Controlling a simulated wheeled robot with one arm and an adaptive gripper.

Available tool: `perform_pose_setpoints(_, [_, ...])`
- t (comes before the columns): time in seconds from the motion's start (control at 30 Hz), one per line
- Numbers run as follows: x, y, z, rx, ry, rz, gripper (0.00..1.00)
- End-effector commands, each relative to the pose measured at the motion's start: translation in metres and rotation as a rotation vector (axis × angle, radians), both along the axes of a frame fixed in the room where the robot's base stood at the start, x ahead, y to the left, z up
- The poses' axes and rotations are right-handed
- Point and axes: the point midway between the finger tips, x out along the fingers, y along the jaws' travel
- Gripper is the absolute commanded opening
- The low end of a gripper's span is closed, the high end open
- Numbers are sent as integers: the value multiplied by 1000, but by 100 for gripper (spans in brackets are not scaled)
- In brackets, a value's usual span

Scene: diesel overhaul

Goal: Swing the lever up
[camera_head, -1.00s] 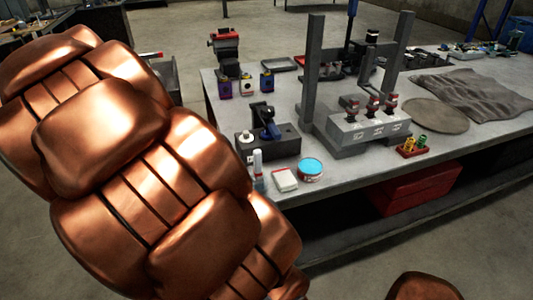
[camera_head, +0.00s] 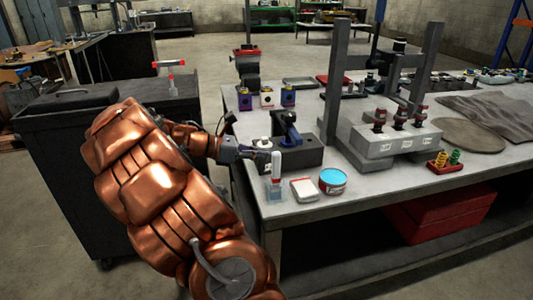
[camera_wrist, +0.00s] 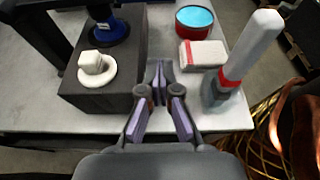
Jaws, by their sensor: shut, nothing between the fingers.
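My gripper (camera_head: 262,154) is shut and empty, just in front of a black block fixture (camera_head: 305,155) at the table's front left. In the wrist view my closed fingers (camera_wrist: 159,72) are beside the block (camera_wrist: 122,75), apparently above the table; contact cannot be told. On the block stand a blue and black upright part (camera_head: 287,127), possibly the lever, and a white hex-topped knob (camera_wrist: 92,63). The blue part is cut off at the top of the wrist view. A white handle with a red ring (camera_wrist: 252,47) stands in a small grey base beside the block.
A white box (camera_head: 304,190) and a blue-topped tin (camera_head: 332,181) are near the front edge. A grey press frame with a valve block (camera_head: 395,140) stands right. A dark cabinet (camera_head: 75,165) is left, with a red-and-white T-shaped item (camera_head: 170,66) above it.

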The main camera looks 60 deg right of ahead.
Motion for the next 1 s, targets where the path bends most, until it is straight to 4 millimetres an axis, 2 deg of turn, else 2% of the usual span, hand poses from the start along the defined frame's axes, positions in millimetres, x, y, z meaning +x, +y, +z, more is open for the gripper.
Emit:
perform_pose_setpoints(0.47, [-60, -52, -26, 1, 2, -5, 0])
perform_pose_setpoints(0.7, [-59, -53, 4, -3, -4, 0, 0])
perform_pose_setpoints(1.0, [-59, -52, 13, -1, -3, -1, 0])
